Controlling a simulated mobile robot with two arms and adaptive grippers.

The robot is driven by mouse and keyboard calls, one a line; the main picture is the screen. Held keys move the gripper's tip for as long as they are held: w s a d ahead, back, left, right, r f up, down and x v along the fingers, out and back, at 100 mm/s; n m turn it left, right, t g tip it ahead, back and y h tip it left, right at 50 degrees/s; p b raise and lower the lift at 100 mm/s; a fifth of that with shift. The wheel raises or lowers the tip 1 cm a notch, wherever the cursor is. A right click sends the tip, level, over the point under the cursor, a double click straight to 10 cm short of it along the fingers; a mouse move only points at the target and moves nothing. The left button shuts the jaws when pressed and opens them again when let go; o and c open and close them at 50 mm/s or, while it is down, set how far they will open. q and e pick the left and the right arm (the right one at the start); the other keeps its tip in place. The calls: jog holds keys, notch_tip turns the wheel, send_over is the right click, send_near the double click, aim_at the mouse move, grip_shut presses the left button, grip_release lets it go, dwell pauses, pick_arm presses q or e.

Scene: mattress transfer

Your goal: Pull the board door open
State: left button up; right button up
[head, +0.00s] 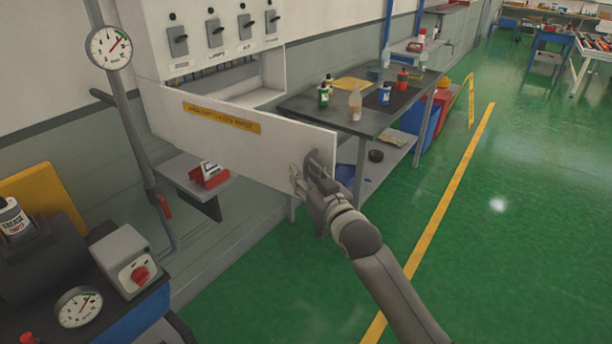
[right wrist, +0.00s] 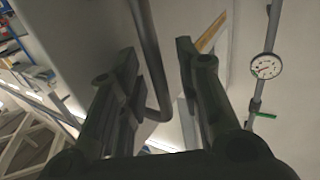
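The board door (head: 225,140) is a long white panel with a yellow label, standing swung out below the white switch board (head: 155,45) in the head view. The compartment behind it shows partly open. My right gripper (head: 308,172) is at the door's outer lower right end, overlapping its face. In the right wrist view its two fingers (right wrist: 160,75) are spread apart. A grey bent bar (right wrist: 152,60) shows between them; I cannot tell whether it is a handle or a pipe behind, and no contact is clear. My left gripper is not in view.
A grey worktable (head: 345,125) with bottles stands behind the door's free end. A wall gauge on a pipe (head: 110,47) and a small shelf (head: 180,175) are at the left. Equipment with a red knob (head: 140,275) fills the lower left. Green floor (head: 480,240) at right is clear.

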jog(key=shift+d, duration=0.1)
jog(key=v, duration=1.2)
jog(key=shift+f, duration=0.1)
jog(key=s+d+f+m+g+h+b, duration=0.1)
jog(key=d+f+g+h, duration=0.2)
jog(key=f, duration=1.3)
jog(key=d+f+m+g+h+b, duration=0.15)
jog(key=d+f, duration=0.45)
jog(key=f, duration=1)
jog(key=s+d+f+g+h, duration=0.1)
jog(key=s+d+f+g, duration=0.15)
jog(key=s+f, duration=0.65)
jog(key=s+d+f+g+h, duration=0.15)
jog(key=s+d+f, duration=0.3)
jog(key=f, duration=0.75)
jog(key=s+d+f+g, duration=0.2)
jog(key=s+f, duration=0.3)
jog(key=s, duration=0.7)
jog(key=s+d+f+m+g+h+b, duration=0.1)
jog(key=s+f, duration=0.5)
jog(key=s, duration=0.6)
jog(key=s+d+f+g+h, duration=0.1)
jog(key=s+d+f+g, duration=0.2)
jog(key=s, duration=0.9)
notch_tip(320, 180, down, 3)
jog(key=shift+d+f+b, duration=0.25)
jog(key=shift+d+b, duration=0.15)
jog(key=shift+d, duration=0.1)
